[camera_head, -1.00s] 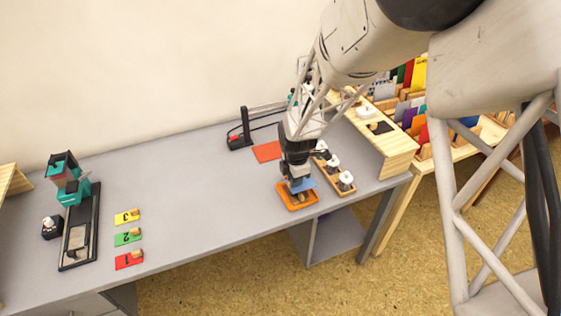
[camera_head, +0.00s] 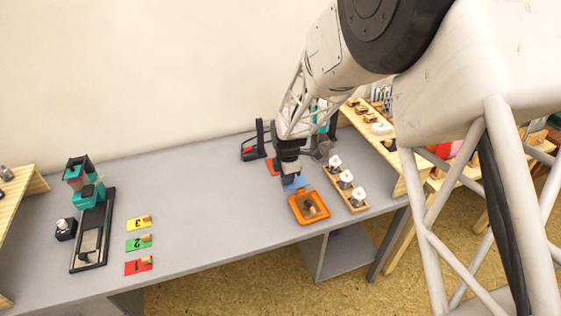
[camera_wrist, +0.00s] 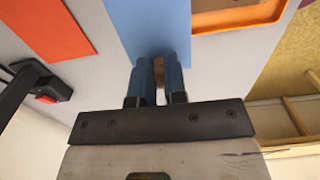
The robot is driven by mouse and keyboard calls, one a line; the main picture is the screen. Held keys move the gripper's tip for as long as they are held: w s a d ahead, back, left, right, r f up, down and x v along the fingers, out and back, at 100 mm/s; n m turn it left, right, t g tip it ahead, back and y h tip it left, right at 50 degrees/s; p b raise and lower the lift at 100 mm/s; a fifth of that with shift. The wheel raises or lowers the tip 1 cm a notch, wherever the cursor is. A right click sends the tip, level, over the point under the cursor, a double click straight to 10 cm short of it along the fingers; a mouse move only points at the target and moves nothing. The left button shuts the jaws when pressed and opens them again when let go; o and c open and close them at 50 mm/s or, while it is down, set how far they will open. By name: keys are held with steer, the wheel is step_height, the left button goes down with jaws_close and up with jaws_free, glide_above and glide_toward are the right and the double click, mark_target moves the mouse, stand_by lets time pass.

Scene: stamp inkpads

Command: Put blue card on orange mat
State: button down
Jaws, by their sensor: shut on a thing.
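The blue card (camera_head: 295,184) is held in my gripper (camera_head: 290,176), which is shut on it. In the wrist view the blue card (camera_wrist: 147,25) extends out from between the fingertips of my gripper (camera_wrist: 158,62). The flat orange mat (camera_head: 272,168) lies on the table behind and left of my gripper, partly hidden by it. The mat also shows in the wrist view (camera_wrist: 42,27), to the left of the card and apart from it. The card appears to be above the table, between the mat and an orange tray (camera_head: 295,208).
The orange tray holds a dark item. A wooden holder with white-topped stamps (camera_head: 345,184) stands to the right. A black-and-red device (camera_head: 250,150) stands near the mat. Yellow, green and red numbered cards (camera_head: 139,243) lie left; the table between is clear.

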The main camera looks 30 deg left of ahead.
steer(key=w+a, duration=0.3)
steer(key=w, duration=0.1)
steer(key=w+a+f, duration=0.1)
steer(key=w+a, duration=0.2)
steer(key=w, duration=0.1)
steer(key=w+a, duration=0.3)
steer(key=w, duration=0.1)
steer(key=shift+w+a+f, duration=0.15)
steer(key=shift+a+f, duration=0.1)
steer(key=shift+f, duration=1.75)
steer(key=shift+f, duration=0.1)
steer(key=c, duration=1.6)
jaws_free()
steer(key=o, duration=0.4)
steer(key=shift+o, duration=0.2)
step_height(320, 180, up, 12)
